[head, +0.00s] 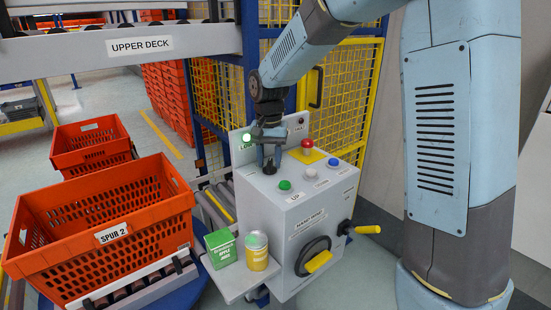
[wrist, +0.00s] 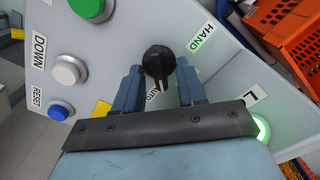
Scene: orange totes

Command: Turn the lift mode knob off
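The lift mode knob (wrist: 158,62) is black and sits on the grey control box's top panel (head: 256,190). In the wrist view its narrow grip points down toward the partly hidden AUTO label (wrist: 153,94). The HAND label (wrist: 201,38) is to its upper right. My gripper (wrist: 159,72) is open, with one blue-grey finger on each side of the knob and small gaps visible. In the head view my gripper (head: 268,163) is low over the panel's left part and hides most of the knob. I cannot tell how deep the fingertips reach.
Green (head: 285,185), white (head: 311,173) and blue (head: 333,162) buttons line the panel's right side. A red mushroom button (head: 307,144) stands behind. A lit green lamp (head: 246,138) is on the backplate. A green box (head: 221,246) and yellow can (head: 257,251) stand near an orange tote (head: 75,235).

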